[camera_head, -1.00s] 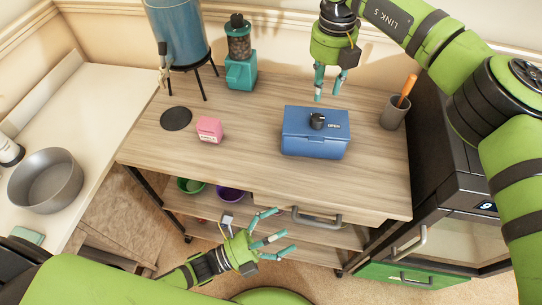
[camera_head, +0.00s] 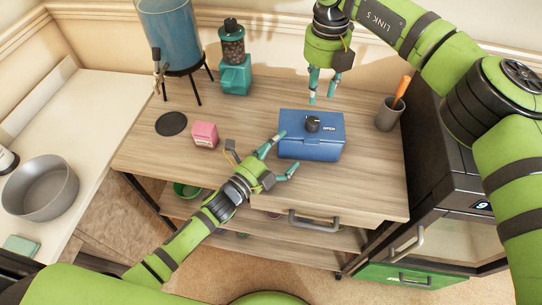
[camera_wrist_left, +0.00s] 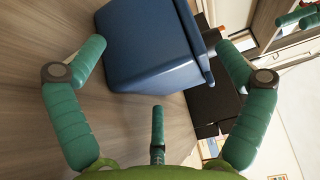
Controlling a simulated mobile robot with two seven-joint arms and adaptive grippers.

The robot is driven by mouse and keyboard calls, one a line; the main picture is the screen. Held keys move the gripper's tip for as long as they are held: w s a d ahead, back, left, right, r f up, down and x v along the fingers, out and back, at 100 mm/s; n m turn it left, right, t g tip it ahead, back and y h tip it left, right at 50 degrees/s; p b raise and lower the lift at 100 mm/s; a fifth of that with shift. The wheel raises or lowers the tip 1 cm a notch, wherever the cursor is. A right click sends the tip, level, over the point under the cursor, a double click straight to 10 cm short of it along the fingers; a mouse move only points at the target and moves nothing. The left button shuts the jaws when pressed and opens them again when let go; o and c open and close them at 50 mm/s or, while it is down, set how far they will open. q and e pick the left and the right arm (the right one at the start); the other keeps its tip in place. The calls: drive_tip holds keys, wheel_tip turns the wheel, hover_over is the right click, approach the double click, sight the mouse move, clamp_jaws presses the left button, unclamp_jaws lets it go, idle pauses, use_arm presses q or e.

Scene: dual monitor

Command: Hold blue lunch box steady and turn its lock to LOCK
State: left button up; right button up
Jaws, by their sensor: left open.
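The blue lunch box (camera_head: 310,148) stands on the wooden desk. On its lid is a black round lock knob (camera_head: 313,124), with a label reading OPEN beside it. My left gripper (camera_head: 288,150) is open at the box's front left side, its fingers spread. In the left wrist view the blue box (camera_wrist_left: 150,45) lies ahead, between and beyond the open fingers (camera_wrist_left: 165,75); contact is not clear. My right gripper (camera_head: 322,99) hangs above the desk behind the box, its fingers apart and empty.
A pink box (camera_head: 205,135) and a dark round mat (camera_head: 171,124) lie left of the lunch box. A teal grinder (camera_head: 235,75) and a water dispenser (camera_head: 172,35) stand at the back. A grey cup (camera_head: 389,115) stands right. The desk front is clear.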

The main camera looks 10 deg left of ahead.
use_arm(q)
drive_tip(key=shift+x, duration=1)
drive_tip(key=shift+c, duration=0.4)
